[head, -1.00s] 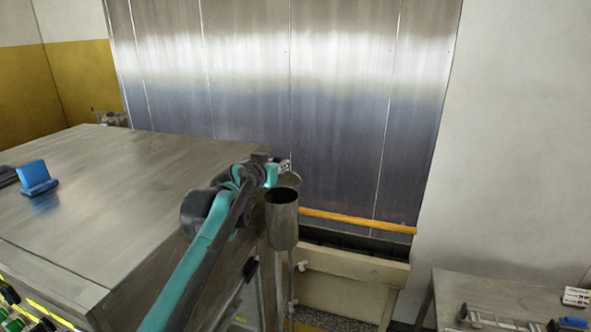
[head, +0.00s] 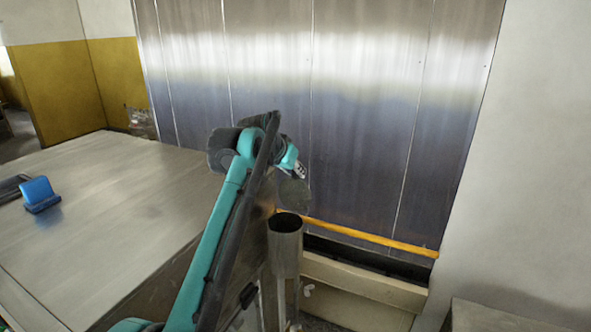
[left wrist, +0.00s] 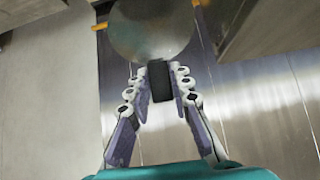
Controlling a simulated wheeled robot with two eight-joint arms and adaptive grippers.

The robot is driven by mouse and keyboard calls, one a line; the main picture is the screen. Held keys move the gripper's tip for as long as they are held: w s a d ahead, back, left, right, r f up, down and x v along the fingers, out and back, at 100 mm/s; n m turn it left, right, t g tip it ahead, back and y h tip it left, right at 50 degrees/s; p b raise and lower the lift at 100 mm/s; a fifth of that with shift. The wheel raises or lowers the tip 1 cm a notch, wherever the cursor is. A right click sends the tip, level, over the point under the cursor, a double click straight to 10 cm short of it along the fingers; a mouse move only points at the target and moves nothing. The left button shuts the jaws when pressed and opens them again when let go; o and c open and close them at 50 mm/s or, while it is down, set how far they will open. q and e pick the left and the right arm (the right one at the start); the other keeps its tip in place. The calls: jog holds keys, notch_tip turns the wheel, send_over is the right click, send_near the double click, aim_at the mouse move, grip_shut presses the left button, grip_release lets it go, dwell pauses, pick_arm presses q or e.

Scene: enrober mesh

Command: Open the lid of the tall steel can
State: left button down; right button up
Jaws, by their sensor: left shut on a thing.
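The tall steel can (head: 285,250) stands upright beside the large steel cabinet, its round mouth open and dark in the head view. Its round grey lid (head: 294,193) is up off the mouth, just above and behind it, with a visible gap. My left gripper (head: 300,170) is above the lid. In the left wrist view the fingers (left wrist: 160,80) are shut on a dark block at the edge of the lid (left wrist: 150,28). Whether the lid is joined to the can is hidden. My right gripper is not in view.
The steel cabinet top (head: 120,200) fills the left, with a blue object (head: 40,194) on it. A yellow bar (head: 370,238) and a beige trough (head: 365,290) lie behind and right of the can. Steel wall panels (head: 360,120) close off the back.

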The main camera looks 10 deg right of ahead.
pick_arm(q)
jog(key=shift+w+r, duration=0.1)
dwell(0.5)
jog(key=c, duration=1.4)
grip_release()
jog(key=shift+o, duration=0.2)
jog(key=shift+w+d, duration=0.1)
jog(key=shift+d, duration=0.05)
jog(key=v, duration=1.1)
jog(key=shift+r, duration=0.3)
